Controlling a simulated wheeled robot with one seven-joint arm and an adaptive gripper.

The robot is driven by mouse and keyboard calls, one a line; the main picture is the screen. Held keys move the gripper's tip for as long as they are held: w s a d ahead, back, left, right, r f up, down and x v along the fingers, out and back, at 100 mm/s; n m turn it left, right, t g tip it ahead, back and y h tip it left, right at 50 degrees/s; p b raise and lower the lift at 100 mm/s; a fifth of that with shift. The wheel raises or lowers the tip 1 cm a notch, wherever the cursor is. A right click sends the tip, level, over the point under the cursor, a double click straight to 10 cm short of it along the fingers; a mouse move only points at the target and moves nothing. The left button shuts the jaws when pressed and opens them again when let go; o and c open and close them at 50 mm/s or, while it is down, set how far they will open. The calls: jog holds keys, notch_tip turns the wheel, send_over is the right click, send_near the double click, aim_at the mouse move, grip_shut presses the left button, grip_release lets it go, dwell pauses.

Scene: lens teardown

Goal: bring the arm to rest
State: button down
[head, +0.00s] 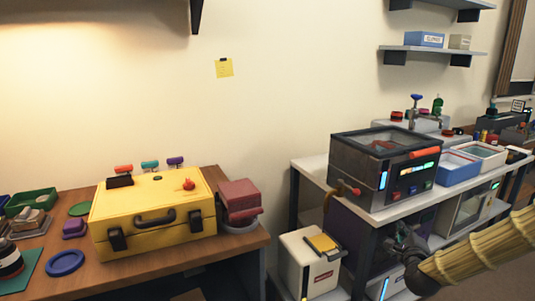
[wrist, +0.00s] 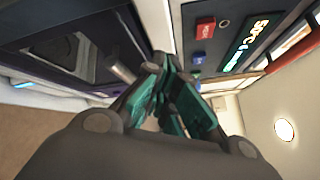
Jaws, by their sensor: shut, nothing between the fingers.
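My gripper (wrist: 160,80) fills the middle of the wrist view, its dark fingers with teal pads drawn together and holding nothing. In front of it, to the upper right, is a dark panel (wrist: 222,42) with a lit display, a red button and a blue button. In the head view my arm's tan ribbed sleeve (head: 480,252) comes in from the right edge. My gripper (head: 402,240) shows there small and dark, in front of the white bench with the dark machine. Its fingertips are hard to make out in that view.
The dark glass-topped machine (head: 385,165) stands on the white bench (head: 312,168), beside a blue tray (head: 458,168). A white bin (head: 308,272) stands below. At left, a yellow case (head: 152,226) sits on a wooden table (head: 180,268). Wall shelves (head: 432,50) hang at upper right.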

jog(key=s+a+f+n+g+y, duration=0.2)
jog(key=s+a+f+n, duration=0.3)
jog(key=a+f, duration=0.3)
jog(key=s+a+f+n+g+y, duration=0.3)
jog(key=s+a+f+n, duration=0.25)
jog(key=f, duration=0.55)
jog(key=s+a+f+n+g+y, duration=0.1)
jog(key=s+a+f+n+g, duration=0.25)
jog(key=s+f, duration=0.45)
jog(key=s+a+f+n+g, duration=0.2)
jog(key=s+a+f+n, duration=0.3)
jog(key=s, duration=0.5)
jog(key=s+a+f+n+g, duration=0.2)
jog(key=s+n+g, duration=0.15)
jog(key=s, duration=0.65)
jog(key=s+a+f+n+g, duration=0.1)
jog(key=s+f+n+g, duration=0.2)
jog(key=s, duration=0.8)
notch_tip(320, 180, up, 15)
jog(key=n+p, duration=0.1)
jog(key=p, duration=1.4)
jog(key=shift+w+r+t+h, duration=0.15)
jog(key=shift+w+t+h, duration=0.05)
jog(key=shift+t+h, duration=0.1)
